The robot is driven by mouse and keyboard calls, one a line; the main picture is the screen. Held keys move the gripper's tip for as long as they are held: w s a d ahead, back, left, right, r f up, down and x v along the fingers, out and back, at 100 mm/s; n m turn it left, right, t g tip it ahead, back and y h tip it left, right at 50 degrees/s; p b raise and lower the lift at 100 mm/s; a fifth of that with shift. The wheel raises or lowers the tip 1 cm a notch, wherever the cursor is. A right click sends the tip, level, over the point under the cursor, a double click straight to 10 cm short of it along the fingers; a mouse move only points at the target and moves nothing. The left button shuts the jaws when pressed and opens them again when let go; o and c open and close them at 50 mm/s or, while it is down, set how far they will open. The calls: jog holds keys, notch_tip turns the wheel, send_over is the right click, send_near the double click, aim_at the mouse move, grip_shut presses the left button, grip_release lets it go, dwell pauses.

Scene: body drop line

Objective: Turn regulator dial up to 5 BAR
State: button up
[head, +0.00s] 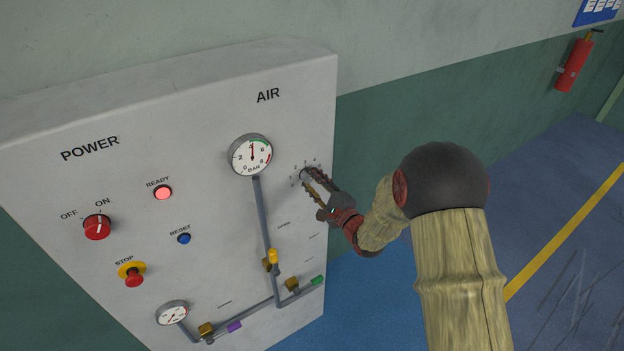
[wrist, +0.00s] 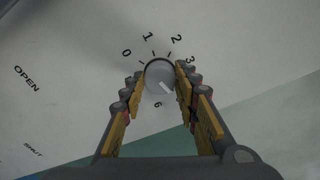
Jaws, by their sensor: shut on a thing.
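The regulator dial (wrist: 158,76) is a round grey knob with a pale pointer line, set in a ring of numbers. In the wrist view the line points to the lower right, between the 3 and the 6; the numbers between these are hidden by the right finger. My gripper (head: 307,178) is shut on the dial, one finger on each side, and covers much of it in the head view. The AIR gauge (head: 251,155) stands up and left of the dial; its needle points about straight up, near the 4.
The panel also bears a red power switch (head: 97,227), a stop button (head: 133,275), a lit red READY lamp (head: 163,193) and a blue reset button (head: 184,239). Pipes with a yellow valve handle (head: 273,257) run below the gauge. Open floor lies to the right.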

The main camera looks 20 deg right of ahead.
jog(key=shift+f+m, duration=0.1)
jog(key=shift+m, duration=0.4)
jog(key=o, duration=1.2)
jog(key=shift+c, duration=0.2)
jog(key=v, duration=1.2)
